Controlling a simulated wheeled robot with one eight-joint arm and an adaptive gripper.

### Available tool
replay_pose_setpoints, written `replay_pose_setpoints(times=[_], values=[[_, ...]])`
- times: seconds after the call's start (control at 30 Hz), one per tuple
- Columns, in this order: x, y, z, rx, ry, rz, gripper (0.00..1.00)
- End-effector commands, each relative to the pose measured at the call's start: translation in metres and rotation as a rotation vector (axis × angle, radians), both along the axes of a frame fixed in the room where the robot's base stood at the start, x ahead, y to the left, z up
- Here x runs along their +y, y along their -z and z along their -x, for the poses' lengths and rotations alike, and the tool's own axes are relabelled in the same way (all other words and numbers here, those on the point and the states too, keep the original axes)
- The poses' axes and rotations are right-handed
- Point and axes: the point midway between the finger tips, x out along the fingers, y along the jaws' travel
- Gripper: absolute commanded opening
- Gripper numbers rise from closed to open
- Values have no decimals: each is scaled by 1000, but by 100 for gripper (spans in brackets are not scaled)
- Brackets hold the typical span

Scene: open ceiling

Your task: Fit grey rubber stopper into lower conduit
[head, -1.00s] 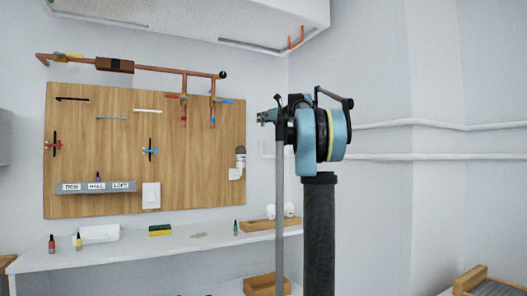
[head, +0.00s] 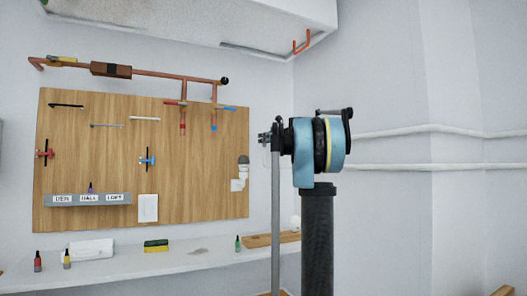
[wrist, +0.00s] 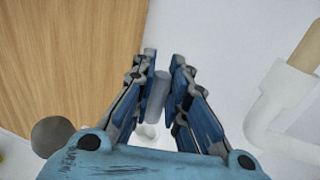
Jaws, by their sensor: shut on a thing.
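My gripper (wrist: 157,92) has blue fingers shut on a small grey cylinder, which looks like the grey rubber stopper (wrist: 159,88). In the head view my gripper (head: 265,139) shows small and from the side, in front of the wall right of the wooden board. The stopper cannot be made out there. Two white conduits run along the right wall, the upper one (head: 420,129) above the lower conduit (head: 420,167). My arm hides their left parts. In the wrist view a bent white pipe (wrist: 268,105) with a tan section lies right of my gripper, apart from it.
The wooden board (head: 110,170) carries hooks, valves, a labelled rack (head: 88,199) and a white pipe fitting with a dark top (head: 241,172). A shelf (head: 200,262) below holds small bottles, a white box and a sponge (head: 156,246). A white overhead unit (head: 200,25) hangs above.

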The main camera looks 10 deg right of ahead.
Motion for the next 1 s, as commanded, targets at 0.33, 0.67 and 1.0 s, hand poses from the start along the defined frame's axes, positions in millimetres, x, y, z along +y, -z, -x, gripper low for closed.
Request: replay_pose_setpoints(times=[0.33, 0.67, 1.0], values=[[-1, 38, 0, 0, 1, 0, 1], [-1, 41, 0, 0, 0, 0, 1], [0, 41, 0, 0, 0, 0, 34]])
